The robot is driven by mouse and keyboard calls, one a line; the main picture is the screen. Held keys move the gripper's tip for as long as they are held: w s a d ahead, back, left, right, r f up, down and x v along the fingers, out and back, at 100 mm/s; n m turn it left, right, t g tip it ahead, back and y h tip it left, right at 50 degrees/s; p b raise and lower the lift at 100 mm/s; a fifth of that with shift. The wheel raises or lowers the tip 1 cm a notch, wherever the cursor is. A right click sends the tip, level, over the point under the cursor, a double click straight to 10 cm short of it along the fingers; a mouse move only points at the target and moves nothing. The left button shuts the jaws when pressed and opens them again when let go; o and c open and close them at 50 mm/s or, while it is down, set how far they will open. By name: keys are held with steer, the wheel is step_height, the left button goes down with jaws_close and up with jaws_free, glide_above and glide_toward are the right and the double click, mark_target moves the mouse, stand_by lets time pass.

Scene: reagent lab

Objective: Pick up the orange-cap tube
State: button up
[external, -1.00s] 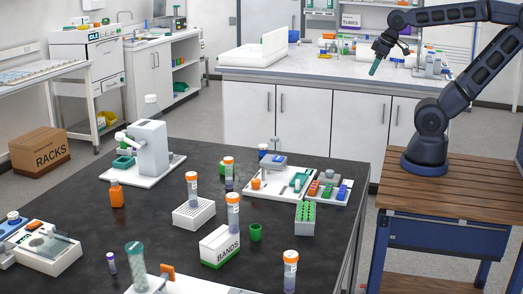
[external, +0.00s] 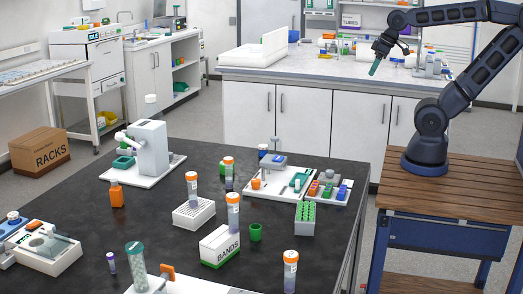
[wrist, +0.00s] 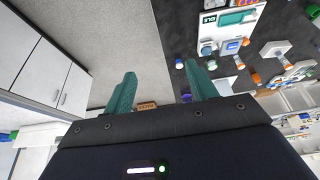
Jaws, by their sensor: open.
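Several tubes with orange caps stand on the black-topped table in the external view. One (external: 290,273) stands near the front right. I cannot tell which one is meant. My gripper (external: 375,68), with teal fingers, is high at the upper right, far from all the tubes. In the wrist view, my gripper (wrist: 161,82) has its fingers wide apart with nothing between them. Small orange-capped items there are too small to identify surely.
The BANDS box (external: 220,246), white rack (external: 194,214), green cup (external: 255,232) and a green-topped rack (external: 305,218) crowd the table's right half. An orange bottle (external: 117,193) and a white instrument (external: 150,146) stand at left. Bare black surface lies at the left middle.

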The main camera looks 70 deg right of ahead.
steer(key=w+a+r+n+t+y, duration=0.3)
steer(key=w+a+t+y, duration=0.25)
steer(key=w+a, duration=2.3)
steer(key=w+a+f+t+y, duration=0.1)
steer(key=w+a+f, duration=0.1)
steer(key=a, duration=0.8)
steer(key=w+a+f+t, duration=0.1)
steer(key=a+f, duration=0.2)
steer(key=a, duration=0.7)
steer(key=t, duration=0.3)
glide_toward(233, 195)
steer(key=w+d+r, duration=0.5)
steer(key=w+r, duration=0.2)
steer(key=s+a+f+t+h, duration=0.2)
steer(key=s+a+f, duration=0.5)
steer(key=s+f, duration=0.1)
steer(key=shift+d+x, duration=0.1)
steer(key=shift+x, duration=2.45)
steer(key=shift+d+x, duration=0.15)
steer(key=shift+x, duration=2.35)
steer(key=shift+f, duration=0.15)
jaws_close()
